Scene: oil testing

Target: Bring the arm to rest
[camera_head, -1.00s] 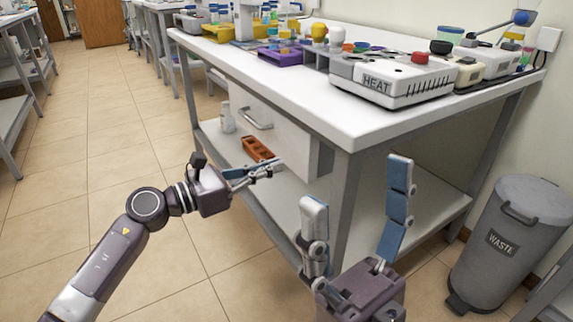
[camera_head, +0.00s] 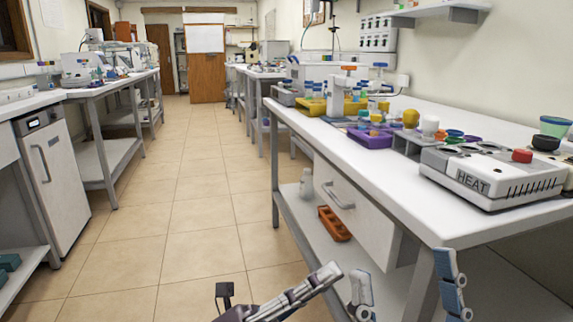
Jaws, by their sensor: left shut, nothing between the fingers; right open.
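My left gripper (camera_head: 312,287) shows at the bottom centre of the head view. Its fingers are together with nothing between them, pointing up and right, in front of the workbench's lower shelf. My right gripper (camera_head: 408,292) is at the bottom right, its two blue-and-white fingers spread wide and empty. The lower parts of both arms are cut off by the bottom edge. Both grippers appear below the level of the white bench top (camera_head: 400,193).
The bench carries a heater marked HEAT (camera_head: 490,178), a purple tray (camera_head: 370,138) and yellow trays. A drawer (camera_head: 350,207) with a handle faces the aisle; an orange rack (camera_head: 334,223) lies on the shelf below. The tiled aisle (camera_head: 190,190) at left is clear.

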